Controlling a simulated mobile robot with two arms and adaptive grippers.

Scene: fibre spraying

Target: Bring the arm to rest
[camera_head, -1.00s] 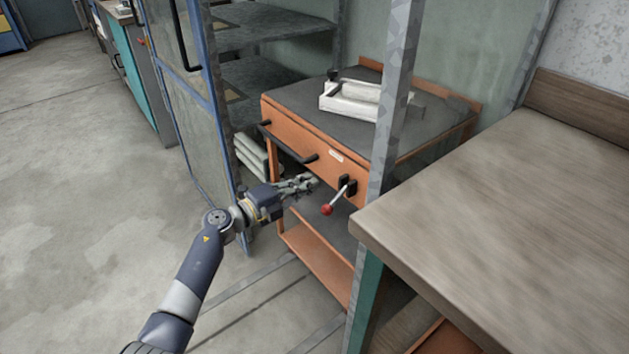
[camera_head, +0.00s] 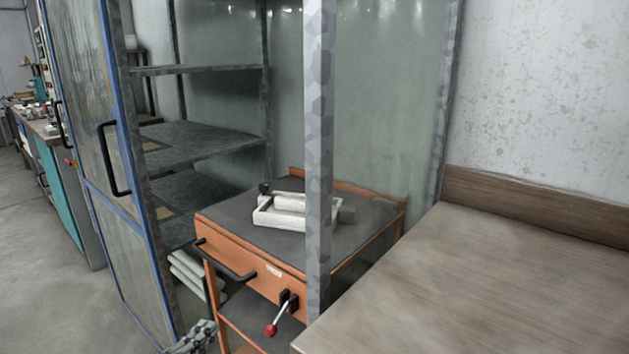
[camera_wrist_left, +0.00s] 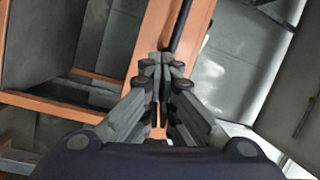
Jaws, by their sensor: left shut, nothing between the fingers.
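My left gripper (camera_head: 197,338) shows only in part at the bottom edge of the head view, low in front of the orange cabinet (camera_head: 237,269). In the left wrist view my left gripper (camera_wrist_left: 163,82) has its fingers together with nothing between them. An orange frame part (camera_wrist_left: 168,32) and a dark bar lie beyond the fingertips there. The rest of my left arm is out of the head view. My right gripper is in neither view.
A lever with a red knob (camera_head: 270,330) and a black handle (camera_head: 228,266) stick out from the cabinet front. A grey post (camera_head: 318,150), a wooden worktop (camera_head: 480,290) and a blue-framed door (camera_head: 110,190) stand close by.

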